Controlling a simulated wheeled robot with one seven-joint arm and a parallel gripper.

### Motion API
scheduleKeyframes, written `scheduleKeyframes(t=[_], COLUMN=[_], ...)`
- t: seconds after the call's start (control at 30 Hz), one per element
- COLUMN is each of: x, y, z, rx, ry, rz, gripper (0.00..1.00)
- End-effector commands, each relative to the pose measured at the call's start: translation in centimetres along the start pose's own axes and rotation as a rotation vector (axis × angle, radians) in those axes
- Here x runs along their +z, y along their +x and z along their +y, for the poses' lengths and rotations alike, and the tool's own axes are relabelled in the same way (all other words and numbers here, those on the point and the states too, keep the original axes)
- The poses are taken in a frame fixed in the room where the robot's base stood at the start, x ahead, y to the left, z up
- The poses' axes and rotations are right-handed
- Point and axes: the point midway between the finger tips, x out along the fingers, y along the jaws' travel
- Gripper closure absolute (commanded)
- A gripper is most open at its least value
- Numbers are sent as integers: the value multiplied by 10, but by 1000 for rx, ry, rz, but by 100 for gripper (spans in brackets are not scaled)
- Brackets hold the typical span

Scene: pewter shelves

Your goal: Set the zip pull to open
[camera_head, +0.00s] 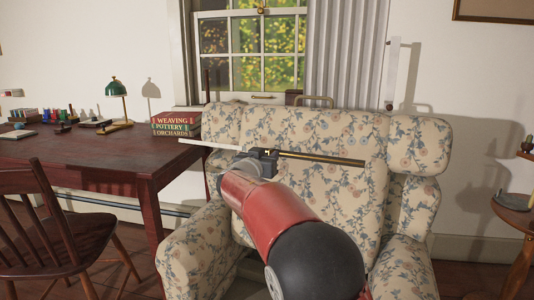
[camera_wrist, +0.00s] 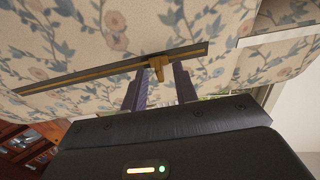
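The zip is a dark strip with a gold line (camera_head: 325,159) across the flowered back of an armchair. In the wrist view it runs slantwise over the cloth (camera_wrist: 80,78), and its small brass pull (camera_wrist: 157,67) is near the strip's right end. My gripper (camera_head: 262,158) is in front of the chair back, at the left end of the visible dark strip. In the wrist view my gripper (camera_wrist: 160,76) is open, with the pull between its fingertips and a gap on either side. My gripper hides the pull in the head view.
The flowered armchair (camera_head: 415,190) fills the middle. A pale bar (camera_head: 208,145) sticks out left of my gripper. A dark red desk (camera_head: 100,163) with books (camera_head: 176,124) and a green lamp (camera_head: 117,88) is at left, a wooden chair (camera_head: 65,235) before it. A small round table (camera_head: 515,212) is at right.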

Motion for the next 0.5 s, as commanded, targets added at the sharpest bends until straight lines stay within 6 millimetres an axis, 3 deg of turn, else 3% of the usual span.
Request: scheduleKeyframes(t=[0.27,0.5], x=[0,0], y=[2,2], z=[0,0], rx=[0,0], ry=[0,0], rz=[0,0], gripper=[71,100])
